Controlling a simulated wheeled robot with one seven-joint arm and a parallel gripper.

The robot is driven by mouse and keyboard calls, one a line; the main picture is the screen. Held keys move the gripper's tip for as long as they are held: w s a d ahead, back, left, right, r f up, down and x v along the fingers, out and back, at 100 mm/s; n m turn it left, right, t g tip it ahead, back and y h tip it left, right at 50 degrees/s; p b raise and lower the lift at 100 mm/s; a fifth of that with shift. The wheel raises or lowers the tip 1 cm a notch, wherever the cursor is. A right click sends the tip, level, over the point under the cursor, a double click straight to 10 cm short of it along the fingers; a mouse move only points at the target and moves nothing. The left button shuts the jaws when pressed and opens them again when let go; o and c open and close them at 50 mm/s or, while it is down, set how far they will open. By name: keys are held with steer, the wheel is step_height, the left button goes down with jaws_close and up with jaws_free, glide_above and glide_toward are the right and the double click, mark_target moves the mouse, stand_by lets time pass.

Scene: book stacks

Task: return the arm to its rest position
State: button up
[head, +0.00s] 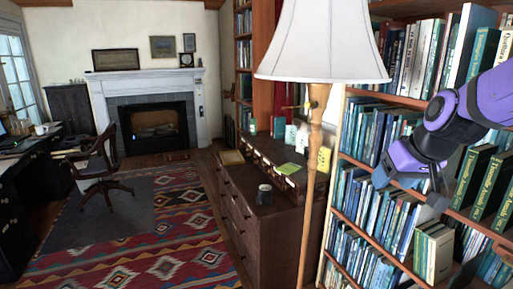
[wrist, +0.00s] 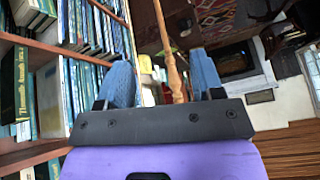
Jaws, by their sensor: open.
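My arm comes in from the right edge of the head view, purple and dark grey, in front of the bookcase (head: 345,195). My gripper (head: 406,194) hangs low at its end, before the middle shelves. In the wrist view my gripper (wrist: 163,78) shows two blue fingers set wide apart. Nothing is held between them. The wooden lamp pole (wrist: 172,55) shows beyond the gap, apart from the fingers. Book rows (wrist: 85,85) stand close to the left finger in that view; I cannot tell the exact clearance.
A floor lamp with a white shade (head: 322,40) stands left of my arm. A patterned rug (head: 160,245), a chair (head: 100,165) and a fireplace (head: 150,125) lie further left.

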steer(key=s+r+h, duration=0.1)
steer(key=s+r, duration=0.1)
steer(key=s, duration=0.7)
steer(key=s+d+r+m, duration=0.1)
steer(key=s+r, duration=0.2)
steer(key=s, duration=0.6)
steer(key=shift+s+d+r+g+h, duration=0.15)
steer(key=shift+s+d+g+h, duration=0.15)
steer(key=shift+h, duration=0.1)
